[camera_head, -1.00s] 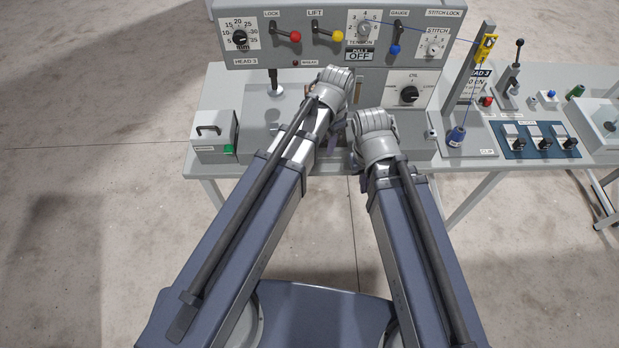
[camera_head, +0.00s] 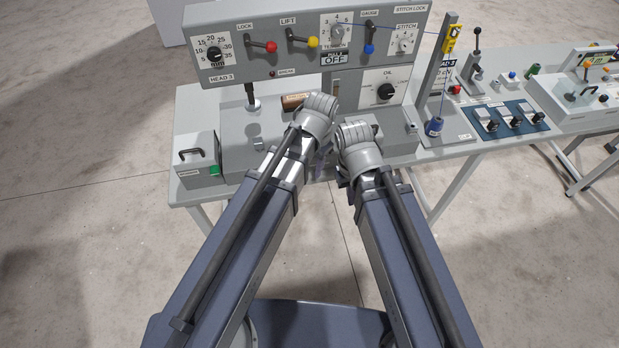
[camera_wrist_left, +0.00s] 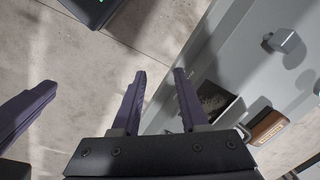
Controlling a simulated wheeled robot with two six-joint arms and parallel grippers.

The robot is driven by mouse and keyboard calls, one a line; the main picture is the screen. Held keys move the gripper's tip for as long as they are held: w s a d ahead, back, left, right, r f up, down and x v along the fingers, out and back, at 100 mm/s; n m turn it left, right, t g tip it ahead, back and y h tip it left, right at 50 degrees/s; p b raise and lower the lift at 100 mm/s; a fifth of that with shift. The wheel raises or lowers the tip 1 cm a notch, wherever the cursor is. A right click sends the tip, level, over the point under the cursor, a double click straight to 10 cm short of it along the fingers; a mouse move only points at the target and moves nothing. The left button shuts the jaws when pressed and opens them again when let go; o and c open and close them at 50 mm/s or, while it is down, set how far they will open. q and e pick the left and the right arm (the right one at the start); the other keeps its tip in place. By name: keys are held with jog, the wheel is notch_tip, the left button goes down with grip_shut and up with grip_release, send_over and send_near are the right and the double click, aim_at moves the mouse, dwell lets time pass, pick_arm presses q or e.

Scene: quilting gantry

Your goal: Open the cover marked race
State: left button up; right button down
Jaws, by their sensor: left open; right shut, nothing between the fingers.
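I cannot read the word race on any part. In the left wrist view a dark rectangular recess or panel (camera_wrist_left: 213,100) with faint markings lies in the grey machine face, just right of my left fingertips. A brown piece with a pale label (camera_wrist_left: 268,127) lies further right; a brown piece also shows in the head view (camera_head: 293,101), behind my left wrist. My left gripper (camera_wrist_left: 160,72) is open and empty, with its tips near the machine's edge. My right gripper (camera_head: 342,178) is shut and empty beside it, at the machine's front; its fingers are mostly hidden.
The machine panel (camera_head: 300,70) with levers and dials rises behind the grippers. A grey box with a black handle (camera_head: 197,158) stands at the left. Open floor lies in front.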

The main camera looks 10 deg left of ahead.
pick_arm(q)
jog(key=w+a+r+m+t+p, duration=0.1)
jog(key=w+r+m+p, duration=0.2)
jog(key=w+r+p, duration=0.35)
jog(key=w+r+m+p, duration=0.3)
jog(key=w+r+m, duration=0.1)
jog(key=w, duration=0.6)
jog(key=f+b, duration=0.2)
jog(key=w+f+b, duration=0.1)
jog(key=f+b, duration=0.5)
jog(key=shift+w+a, duration=0.25)
jog(key=shift+w, duration=0.1)
jog(key=shift+s, duration=0.25)
notch_tip(320, 180, up, 8)
jog(key=p, duration=0.8)
jog(key=s+f+n+b, duration=0.4)
jog(key=s+f+b, duration=0.2)
jog(key=s, duration=0.5)
jog(key=s+d+f+n+g+b, duration=0.1)
jog(key=s+f+n+b, duration=0.3)
jog(key=s, duration=0.6)
jog(key=shift+s+f+n+b, duration=0.3)
jog(key=shift+s+f+b, duration=0.05)
jog(key=shift+f+b, duration=1)
